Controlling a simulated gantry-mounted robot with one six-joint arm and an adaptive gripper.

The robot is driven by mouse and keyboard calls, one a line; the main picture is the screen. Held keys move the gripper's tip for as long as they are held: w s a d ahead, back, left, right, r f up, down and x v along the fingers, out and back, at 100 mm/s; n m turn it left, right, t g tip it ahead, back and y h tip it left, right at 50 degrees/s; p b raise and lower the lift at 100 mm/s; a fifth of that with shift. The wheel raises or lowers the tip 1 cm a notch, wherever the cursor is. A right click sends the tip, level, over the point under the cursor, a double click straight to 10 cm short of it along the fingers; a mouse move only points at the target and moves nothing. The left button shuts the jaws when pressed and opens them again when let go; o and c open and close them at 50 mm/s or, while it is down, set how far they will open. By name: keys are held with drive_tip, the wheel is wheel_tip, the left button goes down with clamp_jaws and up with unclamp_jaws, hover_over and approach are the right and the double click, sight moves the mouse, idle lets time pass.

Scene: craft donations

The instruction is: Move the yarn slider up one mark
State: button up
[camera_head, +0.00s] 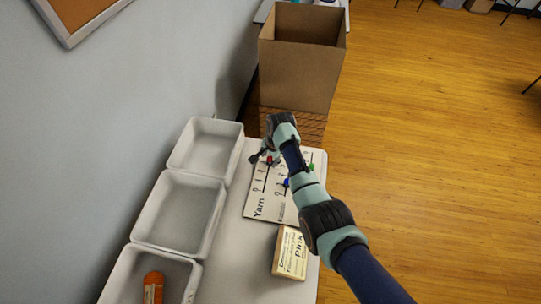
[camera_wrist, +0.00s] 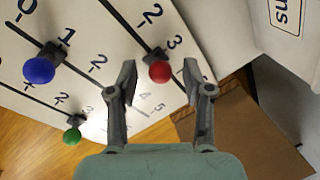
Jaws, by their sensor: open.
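The slider board (camera_head: 287,209) lies on the table, with "Yarn" printed at the near end of its left track. The yarn slider has a red knob (camera_head: 268,160), near the far end of that track. In the wrist view, the red knob (camera_wrist: 160,71) is close to the printed 3. My gripper (camera_head: 265,158) is open over the board's far left. In the wrist view, my gripper's (camera_wrist: 159,72) fingertips are on either side of the red knob, with visible gaps. A blue knob (camera_wrist: 38,70) and a green knob (camera_wrist: 72,137) are on other tracks.
Three white bins stand left of the board; the nearest bin (camera_head: 120,262) holds an orange item (camera_head: 153,288). A tall cardboard box (camera_head: 300,75) stands beyond the table. The blue knob (camera_head: 286,183) is close under my arm.

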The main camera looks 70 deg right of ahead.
wheel_tip(320, 180, up, 12)
drive_tip(key=s+a, duration=0.1)
drive_tip(key=s, duration=0.1)
drive_tip(key=shift+f, duration=0.15)
idle(0.5)
